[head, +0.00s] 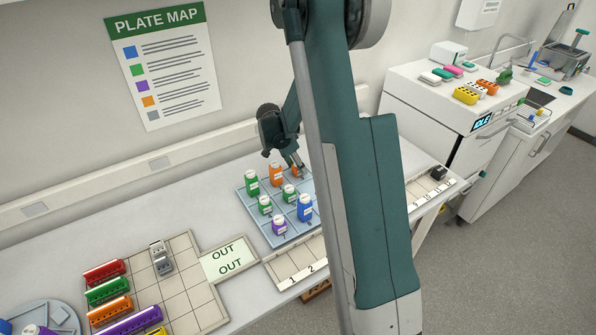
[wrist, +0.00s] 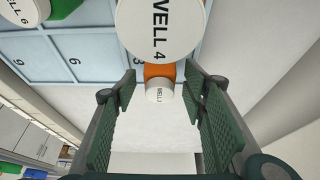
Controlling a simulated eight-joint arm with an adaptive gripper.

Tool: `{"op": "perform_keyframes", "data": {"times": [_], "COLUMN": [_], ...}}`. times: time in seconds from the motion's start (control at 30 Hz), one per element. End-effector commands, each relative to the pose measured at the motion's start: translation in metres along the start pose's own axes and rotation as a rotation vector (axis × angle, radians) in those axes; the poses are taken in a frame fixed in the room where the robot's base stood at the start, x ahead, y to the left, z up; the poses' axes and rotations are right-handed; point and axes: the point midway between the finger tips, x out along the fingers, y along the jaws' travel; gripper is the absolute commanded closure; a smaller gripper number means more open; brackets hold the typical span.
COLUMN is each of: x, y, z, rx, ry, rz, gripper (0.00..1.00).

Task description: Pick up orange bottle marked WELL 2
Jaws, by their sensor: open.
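An orange bottle (wrist: 160,72) with a white cap shows between the finger pads of my gripper (wrist: 160,84) in the wrist view. Its cap reads WELL, but I cannot read the number clearly. A large white cap marked WELL 4 (wrist: 158,24) is close to the camera above it. In the head view two orange bottles stand at the rack's back: one in plain view (head: 276,176), the other (head: 295,172) partly covered by my gripper (head: 298,163). My gripper is open; I cannot tell whether a pad touches the bottle.
The blue gridded rack (head: 247,207) also holds several green, blue and purple bottles close together. A tray (head: 185,262) with coloured racks and an OUT card (head: 229,260) lie to the left. A numbered strip (head: 284,270) runs along the front.

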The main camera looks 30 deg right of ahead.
Motion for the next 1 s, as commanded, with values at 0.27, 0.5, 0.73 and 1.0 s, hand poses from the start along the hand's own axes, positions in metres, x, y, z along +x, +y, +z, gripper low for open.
{"op": "perform_keyframes", "data": {"times": [0.27, 0.5, 0.73, 1.0], "x": [0.0036, 0.0035, 0.0034, 0.0034], "y": [0.0003, 0.0002, 0.0002, 0.0002], "z": [0.0000, 0.0000, 0.0000, 0.0000], "rx": [0.000, 0.000, 0.000, 0.000], "ry": [0.000, 0.000, 0.000, 0.000], "rz": [0.000, 0.000, 0.000, 0.000], "gripper": [0.57, 0.57, 0.71, 0.87]}}
